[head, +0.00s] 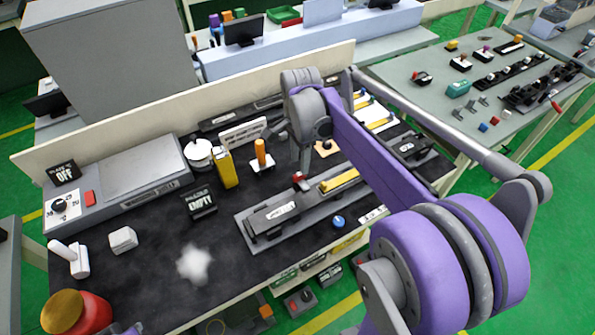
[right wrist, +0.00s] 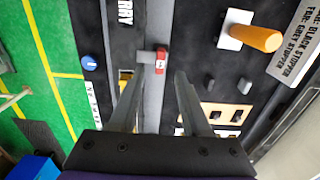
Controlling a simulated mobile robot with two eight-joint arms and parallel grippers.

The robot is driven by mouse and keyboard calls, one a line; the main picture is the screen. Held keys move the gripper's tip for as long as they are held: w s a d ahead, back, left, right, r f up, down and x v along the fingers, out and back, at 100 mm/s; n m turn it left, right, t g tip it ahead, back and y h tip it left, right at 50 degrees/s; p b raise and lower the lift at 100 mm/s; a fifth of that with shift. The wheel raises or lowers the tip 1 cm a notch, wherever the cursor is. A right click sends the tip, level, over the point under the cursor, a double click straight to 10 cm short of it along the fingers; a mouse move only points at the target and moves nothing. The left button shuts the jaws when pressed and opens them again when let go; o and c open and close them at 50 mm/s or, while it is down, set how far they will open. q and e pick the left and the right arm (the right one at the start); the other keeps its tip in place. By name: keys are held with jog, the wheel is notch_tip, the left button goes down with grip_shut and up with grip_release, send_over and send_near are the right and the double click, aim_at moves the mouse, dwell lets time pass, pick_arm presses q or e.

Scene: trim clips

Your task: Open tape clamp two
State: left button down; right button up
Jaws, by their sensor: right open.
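A small red clamp lever (right wrist: 161,60) with a white mark sits on a grey rail in the right wrist view. It also shows in the head view as a red piece (head: 298,180) on the grey fixture (head: 250,222), by the end of a yellow strip (head: 340,180). I cannot read which number this clamp bears. My right gripper (right wrist: 160,78) is open and empty, its fingers on either side of the rail, with the red lever just beyond the tips. In the head view the right gripper (head: 305,158) is above the fixture, partly hidden by its wrist. My left gripper is not visible.
An orange handle (head: 260,153) on a white base stands behind the fixture, beside a yellow block (head: 227,170). A blue knob (head: 338,221) is in front. The dark mat between is mostly free.

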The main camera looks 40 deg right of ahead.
aim_at(299, 174)
notch_tip(299, 174, down, 5)
jog(key=shift+f, duration=0.1)
dwell(0.3)
grip_shut()
